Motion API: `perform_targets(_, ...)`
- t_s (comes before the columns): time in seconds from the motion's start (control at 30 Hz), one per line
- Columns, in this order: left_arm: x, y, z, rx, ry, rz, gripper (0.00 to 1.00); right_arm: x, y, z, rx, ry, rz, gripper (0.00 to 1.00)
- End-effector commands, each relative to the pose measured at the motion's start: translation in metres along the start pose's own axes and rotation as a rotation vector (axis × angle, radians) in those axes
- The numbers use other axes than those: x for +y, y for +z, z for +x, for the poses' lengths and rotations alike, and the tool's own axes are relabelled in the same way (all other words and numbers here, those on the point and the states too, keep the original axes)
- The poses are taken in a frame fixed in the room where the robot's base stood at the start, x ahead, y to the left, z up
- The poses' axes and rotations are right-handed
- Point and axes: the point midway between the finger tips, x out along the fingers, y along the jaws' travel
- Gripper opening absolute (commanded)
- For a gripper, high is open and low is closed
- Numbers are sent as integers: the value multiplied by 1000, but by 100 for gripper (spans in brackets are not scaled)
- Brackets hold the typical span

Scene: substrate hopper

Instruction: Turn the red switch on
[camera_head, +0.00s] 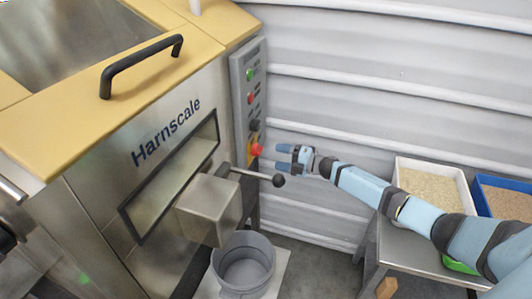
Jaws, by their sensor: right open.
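The red switch (256,150) is a red knob on a yellow backing at the lower end of the narrow grey control panel (236,84). The panel is on the right side of the steel hopper machine (92,212). My right gripper (281,157) is just to the right of the red switch, with its fingers pointing left towards it. It is open and empty, and a small gap shows between its fingertips and the knob. The switch's exact setting is too small to read. My left gripper does not show.
A green button (250,75), a red button (251,98) and a dark knob (254,125) are above the switch. A ball-ended lever (278,181) sticks out below my gripper. A grey bucket (243,262) stands below the chute. Trays of granules (432,184) stand at right.

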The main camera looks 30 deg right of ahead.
Motion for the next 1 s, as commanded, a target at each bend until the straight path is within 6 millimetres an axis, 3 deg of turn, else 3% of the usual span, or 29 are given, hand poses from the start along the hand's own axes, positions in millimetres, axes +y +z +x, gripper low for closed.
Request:
perform_targets(0.1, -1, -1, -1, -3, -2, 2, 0, 0, 0, -26, 0, -3, 0, 70)
perform_targets(0.33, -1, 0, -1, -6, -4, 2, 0, 0, 0, -53, 0, -1, -1, 70)
perform_targets(1.0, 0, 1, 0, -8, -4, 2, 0, 0, 0, -57, 1, 0, 0, 70)
